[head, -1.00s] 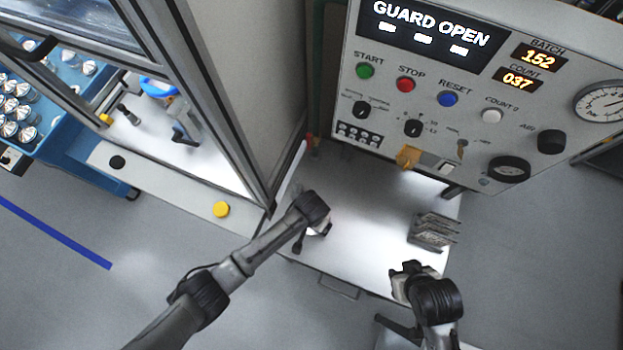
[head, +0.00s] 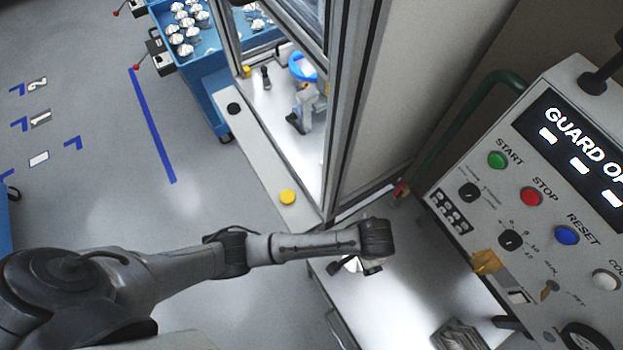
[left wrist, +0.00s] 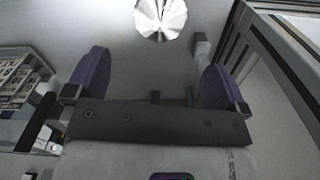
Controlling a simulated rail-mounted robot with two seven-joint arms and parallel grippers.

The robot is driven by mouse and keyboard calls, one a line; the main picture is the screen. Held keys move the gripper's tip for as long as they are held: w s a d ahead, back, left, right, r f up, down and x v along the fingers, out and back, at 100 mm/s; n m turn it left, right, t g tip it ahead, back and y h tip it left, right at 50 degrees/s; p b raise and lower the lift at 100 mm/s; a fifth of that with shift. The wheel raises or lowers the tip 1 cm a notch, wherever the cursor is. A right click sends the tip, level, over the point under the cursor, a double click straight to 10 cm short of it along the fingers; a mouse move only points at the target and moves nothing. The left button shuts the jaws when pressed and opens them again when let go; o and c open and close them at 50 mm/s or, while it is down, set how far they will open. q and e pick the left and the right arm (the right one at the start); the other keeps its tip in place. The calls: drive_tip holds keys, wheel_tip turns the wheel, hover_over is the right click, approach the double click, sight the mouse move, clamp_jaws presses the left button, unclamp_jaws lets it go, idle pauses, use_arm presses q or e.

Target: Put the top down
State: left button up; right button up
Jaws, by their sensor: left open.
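The top, a shiny silver ridged round metal piece (left wrist: 160,18), stands on the pale worktop (head: 400,290). In the left wrist view it is at the upper edge, cut off by the frame, beyond the two spread purple fingers. In the head view a small bright part of it (head: 352,264) shows under my left wrist. My left gripper (left wrist: 155,78) is open with a clear gap between the fingers and nothing between them. In the head view the wrist hides much of the gripper. My right gripper is not in view.
A control panel (head: 525,235) stands at the right. The guarded cabinet's frame post (head: 350,110) rises just behind my left gripper. A blue tray (head: 225,45) holds several silver tops. The middle worktop is clear.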

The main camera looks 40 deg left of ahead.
use_arm(q)
drive_tip(key=s+a+r+n+t, duration=0.1)
drive_tip(key=s+a+r+n, duration=0.1)
drive_tip(key=s+a, duration=0.6)
drive_tip(key=s+a+r+n+t, duration=0.2)
drive_tip(key=s+a, duration=0.6)
drive_tip(key=a, duration=0.5)
drive_tip(key=shift+s+a+r+n+t, duration=0.2)
drive_tip(key=shift+a+r+n+t, duration=0.15)
drive_tip(key=shift+r, duration=0.45)
drive_tip(key=shift+c, duration=0.4)
idle(0.8)
